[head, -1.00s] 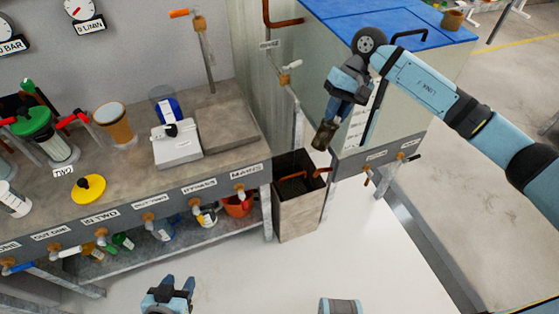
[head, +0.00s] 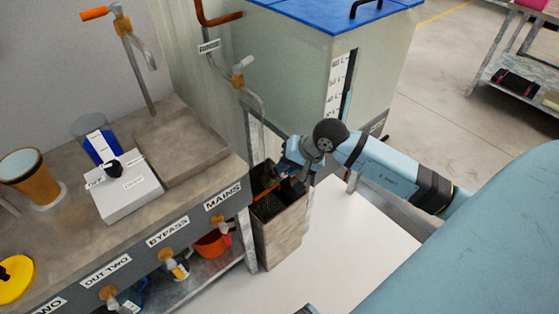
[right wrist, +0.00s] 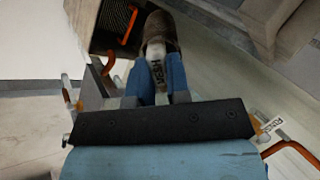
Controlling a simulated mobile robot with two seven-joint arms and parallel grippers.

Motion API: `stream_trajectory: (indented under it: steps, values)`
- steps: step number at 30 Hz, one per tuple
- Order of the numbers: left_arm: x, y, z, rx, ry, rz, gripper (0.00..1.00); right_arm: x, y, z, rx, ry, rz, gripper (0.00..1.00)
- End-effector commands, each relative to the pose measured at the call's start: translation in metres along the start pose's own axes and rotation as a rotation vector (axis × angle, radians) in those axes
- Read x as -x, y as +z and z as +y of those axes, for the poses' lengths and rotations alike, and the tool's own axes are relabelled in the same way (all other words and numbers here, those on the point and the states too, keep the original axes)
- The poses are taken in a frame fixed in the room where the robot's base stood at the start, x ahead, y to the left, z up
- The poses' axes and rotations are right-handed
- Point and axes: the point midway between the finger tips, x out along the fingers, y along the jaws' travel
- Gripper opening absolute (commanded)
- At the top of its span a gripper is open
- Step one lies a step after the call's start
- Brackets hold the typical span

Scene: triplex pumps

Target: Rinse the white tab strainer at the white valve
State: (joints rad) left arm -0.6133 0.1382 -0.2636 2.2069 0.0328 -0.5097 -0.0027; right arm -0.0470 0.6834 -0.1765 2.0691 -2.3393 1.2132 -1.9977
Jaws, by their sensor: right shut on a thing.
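My right gripper (head: 291,160) is by the grey bin, below the rinse pipe. In the right wrist view its two blue fingers (right wrist: 158,75) are shut on the strainer's white tab (right wrist: 158,70), which carries dark lettering. The strainer's brown body (right wrist: 160,30) sticks out beyond the fingertips. In the head view I cannot make the strainer out clearly. The white valve (head: 238,80) sits on the thin pipe under the RINSE sign (head: 209,46); the pipe's spout curves down above and left of my right gripper. My left gripper is not in view.
A tall grey bin (head: 280,238) with orange-handled things in it stands beside the bench (head: 185,180). The large tank with a blue lid (head: 320,12) is behind my right gripper. Clear floor lies in front of the bin.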

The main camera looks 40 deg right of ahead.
Motion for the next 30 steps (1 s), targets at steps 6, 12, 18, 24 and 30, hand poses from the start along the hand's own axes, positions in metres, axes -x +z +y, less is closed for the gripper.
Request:
stream_trajectory:
  steps: [6, 12, 18, 24, 30]
  values:
    - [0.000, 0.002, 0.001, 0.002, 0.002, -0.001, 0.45, -0.006, -0.012, -0.002, -0.002, -0.003, 0.006, 0.00]
    - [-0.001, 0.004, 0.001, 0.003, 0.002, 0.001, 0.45, -0.016, -0.029, -0.005, -0.003, -0.002, 0.004, 0.00]
    - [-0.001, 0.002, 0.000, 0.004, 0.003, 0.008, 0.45, -0.025, -0.046, -0.009, -0.002, -0.002, 0.002, 0.00]
    - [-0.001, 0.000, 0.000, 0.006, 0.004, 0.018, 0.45, -0.035, -0.063, -0.012, -0.003, -0.002, 0.003, 0.00]
    - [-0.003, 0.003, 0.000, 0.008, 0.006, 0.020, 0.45, -0.045, -0.081, -0.015, -0.003, -0.003, 0.003, 0.00]
